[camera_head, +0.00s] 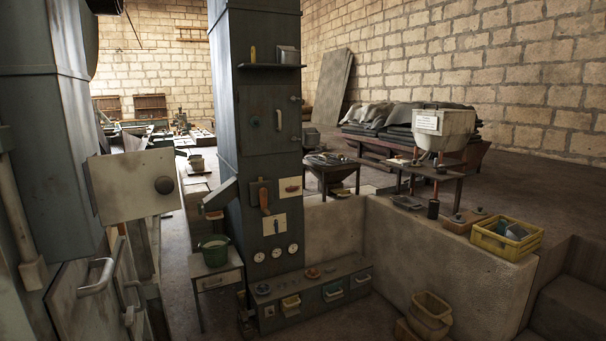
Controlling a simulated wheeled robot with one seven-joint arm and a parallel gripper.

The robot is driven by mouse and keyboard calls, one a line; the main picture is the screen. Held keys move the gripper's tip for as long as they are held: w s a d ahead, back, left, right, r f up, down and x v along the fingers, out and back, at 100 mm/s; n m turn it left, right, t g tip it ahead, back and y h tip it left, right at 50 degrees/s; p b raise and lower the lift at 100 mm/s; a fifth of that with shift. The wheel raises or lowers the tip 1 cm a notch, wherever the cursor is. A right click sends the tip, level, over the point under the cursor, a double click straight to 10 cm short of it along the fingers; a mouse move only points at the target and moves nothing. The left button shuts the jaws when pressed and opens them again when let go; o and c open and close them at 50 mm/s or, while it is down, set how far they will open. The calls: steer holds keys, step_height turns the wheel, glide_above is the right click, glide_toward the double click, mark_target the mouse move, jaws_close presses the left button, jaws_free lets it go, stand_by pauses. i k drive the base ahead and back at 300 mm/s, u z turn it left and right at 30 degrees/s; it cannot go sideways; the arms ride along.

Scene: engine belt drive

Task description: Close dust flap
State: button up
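No part is labelled as the dust flap, and I cannot tell for certain which one it is. A grey plate (220,195) sticks out at a slant from the left side of the dark column, above a green bucket (214,252). A pale panel with a round black knob (134,185) stands out from the grey machine housing at the left and looks swung open. My gripper is not in view.
The dark column (256,190) carries a closed door with a handle, an orange-handled lever (264,198) and gauges (276,254). A low wall (440,255) bears a yellow crate (507,237). Open floor lies behind.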

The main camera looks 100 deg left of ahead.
mark_target(133, 184)
steer(key=u, duration=3.9)
steer(key=k, duration=0.55)
steer(key=z, duration=0.1)
steer(key=i, duration=0.55)
steer(key=u, duration=0.1)
